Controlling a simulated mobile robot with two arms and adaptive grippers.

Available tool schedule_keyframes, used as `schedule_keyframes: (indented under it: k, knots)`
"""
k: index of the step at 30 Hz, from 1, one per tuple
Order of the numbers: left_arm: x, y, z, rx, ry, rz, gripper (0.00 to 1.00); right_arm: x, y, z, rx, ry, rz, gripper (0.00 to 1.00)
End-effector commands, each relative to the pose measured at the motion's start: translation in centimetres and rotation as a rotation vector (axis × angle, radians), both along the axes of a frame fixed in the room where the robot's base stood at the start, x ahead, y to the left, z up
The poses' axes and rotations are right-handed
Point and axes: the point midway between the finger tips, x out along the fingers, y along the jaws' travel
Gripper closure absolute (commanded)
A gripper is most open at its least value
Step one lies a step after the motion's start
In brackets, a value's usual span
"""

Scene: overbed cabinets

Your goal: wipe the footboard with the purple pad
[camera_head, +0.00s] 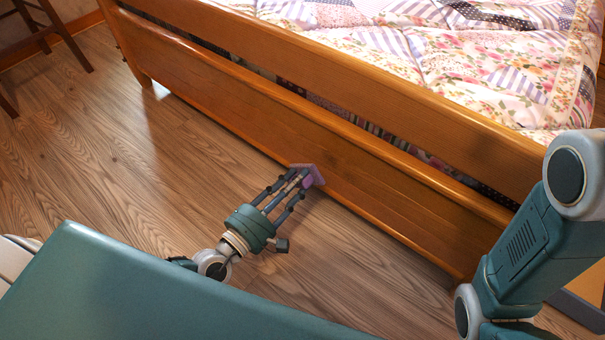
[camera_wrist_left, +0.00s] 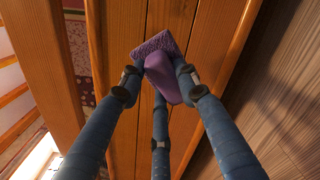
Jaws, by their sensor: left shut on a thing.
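The footboard (camera_head: 250,110) is orange-brown wood and runs diagonally across the head view, with a top rail above a wide lower panel. My left gripper (camera_head: 299,180) is shut on the purple pad (camera_head: 314,175) at the lower part of that panel. In the left wrist view the fingers (camera_wrist_left: 160,85) close around the pad's purple grip, and its textured face (camera_wrist_left: 155,44) is against or very close to the wood (camera_wrist_left: 122,125). I cannot tell whether it touches. My right arm shows at the right of the head view, but its gripper is out of view.
A bed with a floral patchwork quilt (camera_head: 480,60) lies behind the footboard. The wood floor (camera_head: 100,160) in front of it is clear. Dark wooden furniture legs (camera_head: 60,30) stand at the upper left.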

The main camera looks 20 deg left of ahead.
Motion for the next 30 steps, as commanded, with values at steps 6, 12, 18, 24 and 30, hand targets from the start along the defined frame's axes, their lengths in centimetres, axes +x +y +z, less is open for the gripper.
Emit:
schedule_keyframes:
  k: [6,12,18,24,30]
  knots:
    - [-0.5,0.2,0.0,0.0,-0.001,-0.001,0.89,0.0,0.0,0.0,0.001,0.0,0.0,0.67]
    - [-0.5,0.2,0.0,0.0,0.0,0.0,0.89,-0.1,0.0,0.0,0.001,-0.002,0.001,0.67]
    - [-1.6,0.6,0.0,0.0,0.002,0.0,0.89,-0.2,-0.1,0.0,0.002,-0.004,0.001,0.67]
    - [-3.2,1.1,0.0,0.001,0.001,-0.001,0.89,-0.3,-0.1,0.0,0.002,-0.004,0.001,0.67]
    - [-3.3,1.2,0.1,0.0,-0.001,-0.001,0.89,-0.2,-0.1,0.0,0.002,-0.004,0.001,0.67]
